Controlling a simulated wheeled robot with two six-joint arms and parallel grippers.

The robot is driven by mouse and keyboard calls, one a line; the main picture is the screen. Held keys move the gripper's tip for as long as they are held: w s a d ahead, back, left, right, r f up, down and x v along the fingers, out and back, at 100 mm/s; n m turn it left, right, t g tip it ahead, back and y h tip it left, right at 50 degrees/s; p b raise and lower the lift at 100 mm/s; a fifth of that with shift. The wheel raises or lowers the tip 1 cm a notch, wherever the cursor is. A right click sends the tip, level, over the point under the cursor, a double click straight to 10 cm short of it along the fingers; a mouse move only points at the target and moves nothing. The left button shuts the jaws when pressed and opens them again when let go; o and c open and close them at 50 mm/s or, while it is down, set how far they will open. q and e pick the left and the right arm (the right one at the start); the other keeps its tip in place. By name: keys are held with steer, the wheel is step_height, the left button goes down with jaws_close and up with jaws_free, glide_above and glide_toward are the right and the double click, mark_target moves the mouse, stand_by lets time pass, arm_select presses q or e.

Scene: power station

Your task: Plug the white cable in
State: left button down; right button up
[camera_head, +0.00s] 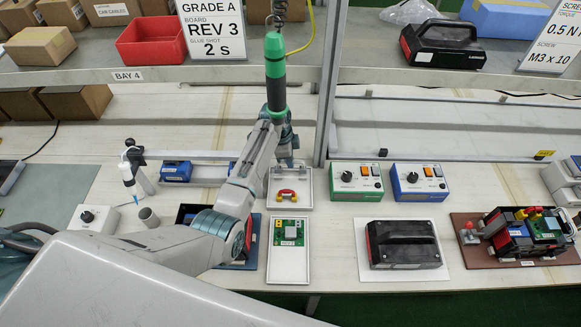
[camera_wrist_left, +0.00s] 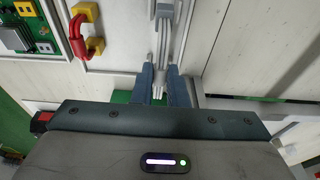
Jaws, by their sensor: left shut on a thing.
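My left gripper (camera_head: 287,160) is over the back edge of a white tray (camera_head: 305,180) near the bench centre. In the left wrist view, its dark blue fingers (camera_wrist_left: 164,78) are shut on a pale, slim piece (camera_wrist_left: 164,40), which looks like the white cable. A red cable with yellow ends (camera_head: 287,194) lies in the tray and also shows in the left wrist view (camera_wrist_left: 88,38). In front, a green board (camera_head: 290,232) with yellow sockets sits in a second white tray (camera_head: 288,272).
A green and black driver (camera_head: 275,70) hangs from a coil above my arm. Green (camera_head: 356,178) and blue (camera_head: 419,180) control boxes stand right of the tray. A black device (camera_head: 402,243) lies on a white mat; an opened one (camera_head: 530,235) is further right.

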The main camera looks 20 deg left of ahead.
arm_select(q)
steer(key=shift+r+p, duration=1.35)
steer(key=shift+r, duration=0.25)
steer(key=shift+r+p, duration=0.95)
steer(key=shift+r, duration=0.4)
steer(key=shift+f, duration=0.15)
steer(key=shift+f+b, duration=0.75)
steer(key=shift+f, duration=0.05)
step_height(320, 180, down, 6)
steer(key=b, duration=0.6)
steer(key=shift+f, duration=0.1)
